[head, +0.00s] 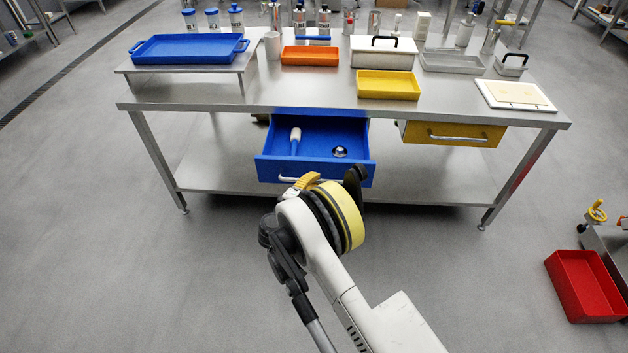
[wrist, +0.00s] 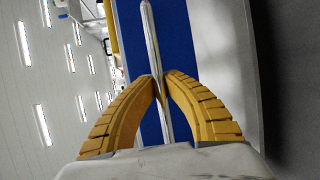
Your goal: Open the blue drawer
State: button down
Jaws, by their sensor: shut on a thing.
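The blue drawer (head: 275,165) hangs under the steel table and is pulled well out in the head view. A white-and-blue tool (head: 295,137) and a small round metal piece (head: 340,151) lie inside it. In the wrist view the drawer's blue front (wrist: 180,35) fills the middle, with its metal bar handle (wrist: 151,45) running up the picture. My gripper (wrist: 160,80) has its two yellow fingers closed around the handle. In the head view my arm hides part of the drawer front, and only some of the handle (head: 288,179) shows.
A yellow drawer (head: 452,134) under the table's right side looks closed. The steel tabletop (head: 300,98) carries a blue tray (head: 188,48), an orange tray (head: 309,56), a yellow tray (head: 388,86) and other items. A red bin (head: 583,286) stands at right. Floor around the table's front is clear.

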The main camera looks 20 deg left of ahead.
jog(key=c, duration=1.4)
grip_release()
jog(key=v, duration=1.2)
